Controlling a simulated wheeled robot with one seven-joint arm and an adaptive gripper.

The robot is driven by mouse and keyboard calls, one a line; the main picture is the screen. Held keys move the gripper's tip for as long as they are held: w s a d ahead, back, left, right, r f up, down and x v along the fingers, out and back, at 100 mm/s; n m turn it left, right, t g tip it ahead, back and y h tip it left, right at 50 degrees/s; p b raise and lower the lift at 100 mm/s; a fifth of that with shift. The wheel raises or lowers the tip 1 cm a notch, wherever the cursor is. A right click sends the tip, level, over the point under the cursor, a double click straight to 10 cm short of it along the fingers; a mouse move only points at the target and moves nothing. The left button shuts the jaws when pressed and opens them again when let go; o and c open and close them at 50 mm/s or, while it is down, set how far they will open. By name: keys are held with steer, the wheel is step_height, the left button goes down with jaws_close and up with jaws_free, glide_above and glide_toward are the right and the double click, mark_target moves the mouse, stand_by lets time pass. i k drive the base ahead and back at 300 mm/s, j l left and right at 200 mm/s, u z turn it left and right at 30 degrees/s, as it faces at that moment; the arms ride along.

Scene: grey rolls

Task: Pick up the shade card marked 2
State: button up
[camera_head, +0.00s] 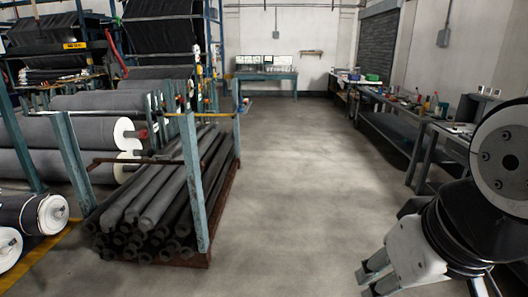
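My gripper (376,282) shows at the bottom right, at the end of my arm, pointing down and left over the floor. Its two fingers look spread apart, with nothing visible between them. Part of it is cut off by the frame's lower edge. I cannot make out a shade card marked 2 anywhere in this view. Small items on the benches along the right wall are too small to identify.
Grey rolls (80,132) fill racks on the left. A stand with blue posts (194,185) holds several dark tubes (150,200). A long bench (400,108) lines the right wall; a blue-green table (264,76) stands at the back. The middle floor (290,180) is clear.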

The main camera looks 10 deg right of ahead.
mark_target(497, 92)
steer(key=i+l+z, duration=0.6)
steer(key=i+z, duration=0.6)
steer(key=i, duration=2.25)
steer(key=i+z, duration=0.2)
steer(key=i, duration=0.35)
steer(key=i+j+z, duration=0.2)
steer(key=i, duration=0.35)
steer(key=i+j+z, duration=0.2)
steer(key=i, duration=0.35)
steer(key=i+j+z, duration=0.25)
steer(key=i+j, duration=0.25)
steer(key=j, duration=0.1)
